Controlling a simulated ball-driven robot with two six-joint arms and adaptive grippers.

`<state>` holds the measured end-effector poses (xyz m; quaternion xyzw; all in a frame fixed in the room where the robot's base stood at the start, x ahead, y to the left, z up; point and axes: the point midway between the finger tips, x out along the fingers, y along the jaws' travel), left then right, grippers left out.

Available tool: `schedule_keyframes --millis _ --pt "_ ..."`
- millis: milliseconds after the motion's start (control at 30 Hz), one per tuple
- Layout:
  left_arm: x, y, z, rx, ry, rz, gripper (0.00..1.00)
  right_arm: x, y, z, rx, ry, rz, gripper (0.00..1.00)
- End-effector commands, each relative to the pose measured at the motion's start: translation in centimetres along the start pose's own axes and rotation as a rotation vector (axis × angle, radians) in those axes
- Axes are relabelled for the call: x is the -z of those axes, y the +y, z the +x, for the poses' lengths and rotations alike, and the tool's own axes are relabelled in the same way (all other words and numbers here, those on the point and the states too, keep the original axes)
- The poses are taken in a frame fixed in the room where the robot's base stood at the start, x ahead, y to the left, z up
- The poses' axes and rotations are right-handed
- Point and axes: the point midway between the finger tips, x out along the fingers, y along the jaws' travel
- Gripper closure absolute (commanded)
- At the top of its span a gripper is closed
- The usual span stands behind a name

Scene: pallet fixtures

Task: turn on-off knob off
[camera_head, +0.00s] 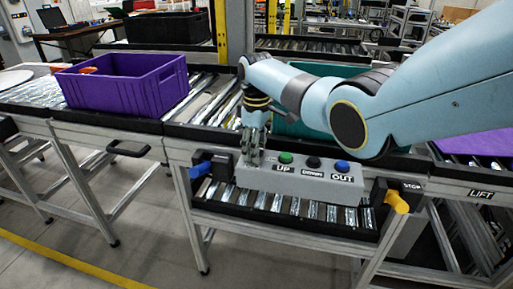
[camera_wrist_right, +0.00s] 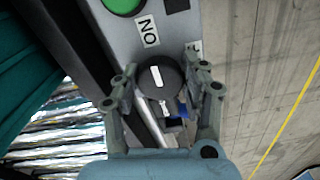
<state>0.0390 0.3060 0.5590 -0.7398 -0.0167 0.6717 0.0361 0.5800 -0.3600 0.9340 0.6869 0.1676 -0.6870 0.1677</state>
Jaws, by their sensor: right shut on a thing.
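The on-off knob (camera_wrist_right: 172,76) is a round black knob with a white bar mark, at the end of a grey control box (camera_head: 300,184). My right gripper (camera_head: 252,155) has come down on the left end of the box. In the wrist view its two fingers (camera_wrist_right: 160,82) stand either side of the knob, shut on it. In the head view the gripper hides the knob. My left gripper is not in view.
Green (camera_head: 286,158), black (camera_head: 313,162) and blue (camera_head: 342,166) buttons sit along the box, right of my gripper. A blue handle (camera_head: 201,169) and a yellow handle (camera_head: 397,202) flank it. A purple crate (camera_head: 125,88) stands on the conveyor behind left.

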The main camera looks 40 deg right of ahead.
Motion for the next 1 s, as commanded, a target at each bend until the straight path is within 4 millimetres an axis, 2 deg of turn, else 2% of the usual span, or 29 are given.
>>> schedule_keyframes --millis 367,1000 --pt "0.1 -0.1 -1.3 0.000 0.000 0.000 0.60 0.0 -0.1 -0.2 0.002 -0.002 0.143 0.88" --pt "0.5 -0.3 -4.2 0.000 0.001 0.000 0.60 0.1 -0.3 -0.1 0.001 -0.002 0.732 0.88"
